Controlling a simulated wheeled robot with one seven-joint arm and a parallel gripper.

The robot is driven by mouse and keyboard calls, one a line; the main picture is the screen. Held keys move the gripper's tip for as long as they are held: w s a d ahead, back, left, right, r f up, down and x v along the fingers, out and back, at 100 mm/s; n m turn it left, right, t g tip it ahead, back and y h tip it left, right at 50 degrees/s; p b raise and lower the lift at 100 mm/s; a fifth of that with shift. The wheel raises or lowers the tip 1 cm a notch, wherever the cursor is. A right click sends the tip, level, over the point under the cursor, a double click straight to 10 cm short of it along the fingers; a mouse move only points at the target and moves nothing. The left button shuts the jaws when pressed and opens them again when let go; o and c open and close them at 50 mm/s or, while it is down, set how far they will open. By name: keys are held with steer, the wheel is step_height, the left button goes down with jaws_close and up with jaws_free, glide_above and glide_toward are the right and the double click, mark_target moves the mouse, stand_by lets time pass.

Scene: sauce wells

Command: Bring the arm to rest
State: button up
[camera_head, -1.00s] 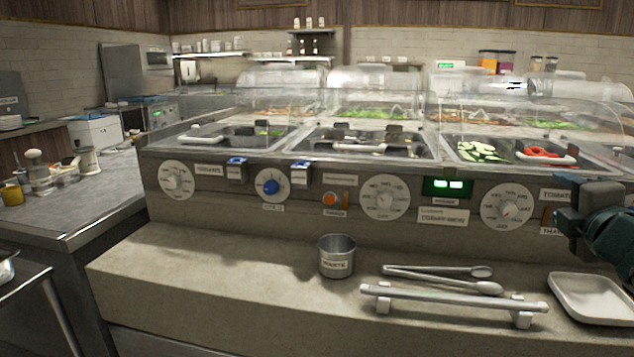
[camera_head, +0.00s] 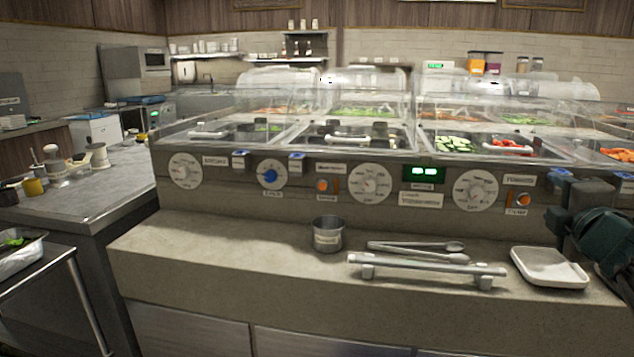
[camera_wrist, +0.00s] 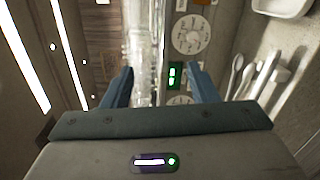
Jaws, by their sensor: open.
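My arm shows at the right edge of the head view, with my gripper (camera_head: 580,205) a dark teal and grey shape in front of the counter's control panel. In the wrist view my gripper (camera_wrist: 161,86) has its two blue fingers well apart with nothing between them. The sauce counter's panel with dials and a green display (camera_wrist: 175,75) lies beyond the fingers. The gripper touches nothing that I can see.
On the counter ledge (camera_head: 200,255) stand a small metal waste cup (camera_head: 328,234), tongs (camera_head: 415,249), a metal rail (camera_head: 425,267) and a white tray (camera_head: 548,267). Glass-covered food wells (camera_head: 350,135) are behind. A side worktop (camera_head: 90,190) and a cart (camera_head: 45,260) are at left.

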steer(key=s+a+f+m+g+y+p, duration=0.1)
steer(key=s+a+m+g+p, duration=0.3)
steer(key=a+p, duration=0.3)
steer(key=s+a+f+m+g+y+p, duration=0.1)
steer(key=s+a+m+g+p, duration=0.4)
steer(key=a, duration=0.5)
steer(key=s+a+f+m+g+y+p, duration=0.2)
steer(key=s+a+m+g+p, duration=0.3)
steer(key=p, duration=0.5)
steer(key=a+m, duration=0.2)
steer(key=a, duration=0.1)
steer(key=shift+a+m+y, duration=0.3)
steer(key=shift+m, duration=0.1)
steer(key=shift+w, duration=0.1)
